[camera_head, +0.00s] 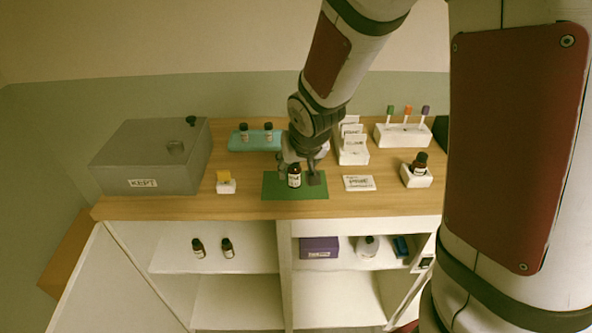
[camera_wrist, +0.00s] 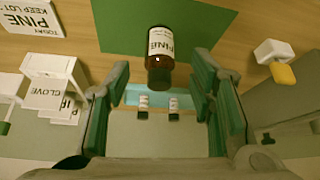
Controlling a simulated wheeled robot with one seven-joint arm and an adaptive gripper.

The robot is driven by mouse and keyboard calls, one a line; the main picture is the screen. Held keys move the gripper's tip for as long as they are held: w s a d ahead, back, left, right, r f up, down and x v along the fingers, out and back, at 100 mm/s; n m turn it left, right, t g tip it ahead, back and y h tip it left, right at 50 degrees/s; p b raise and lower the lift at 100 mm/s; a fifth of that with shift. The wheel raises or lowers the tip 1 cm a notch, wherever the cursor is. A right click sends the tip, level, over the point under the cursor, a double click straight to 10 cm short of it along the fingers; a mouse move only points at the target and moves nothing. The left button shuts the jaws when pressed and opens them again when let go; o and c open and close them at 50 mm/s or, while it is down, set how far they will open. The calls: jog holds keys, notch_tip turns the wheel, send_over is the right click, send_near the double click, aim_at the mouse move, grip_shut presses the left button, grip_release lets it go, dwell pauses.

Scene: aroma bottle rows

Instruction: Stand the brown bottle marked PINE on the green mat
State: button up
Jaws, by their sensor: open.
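The brown bottle marked PINE (camera_wrist: 160,58) stands upright on the green mat (camera_wrist: 112,30), its label readable in the wrist view. In the head view the bottle (camera_head: 294,177) is near the middle of the mat (camera_head: 283,192). My gripper (camera_head: 302,174) is over the mat at the bottle. In the wrist view its two fingers (camera_wrist: 163,100) are spread apart, with the bottle between and beyond them. I see no finger pressing on the bottle. Part of the mat is hidden behind my gripper in the head view.
A teal tray (camera_head: 255,145) with two bottles stands behind the mat. A grey box marked KEPT (camera_head: 150,160) is at left, a small yellow-topped block (camera_head: 225,184) nearer. At right are a card (camera_head: 359,183), a card rack (camera_head: 353,157) and a bottle in a white holder (camera_head: 416,178).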

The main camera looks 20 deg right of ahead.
jog(key=s+r, duration=0.8)
jog(key=s, duration=0.4)
jog(key=s+r+n, duration=0.1)
jog(key=s+r, duration=0.8)
jog(key=s, duration=0.4)
jog(key=shift+r+g+y, duration=0.3)
jog(key=shift+g+y, duration=0.1)
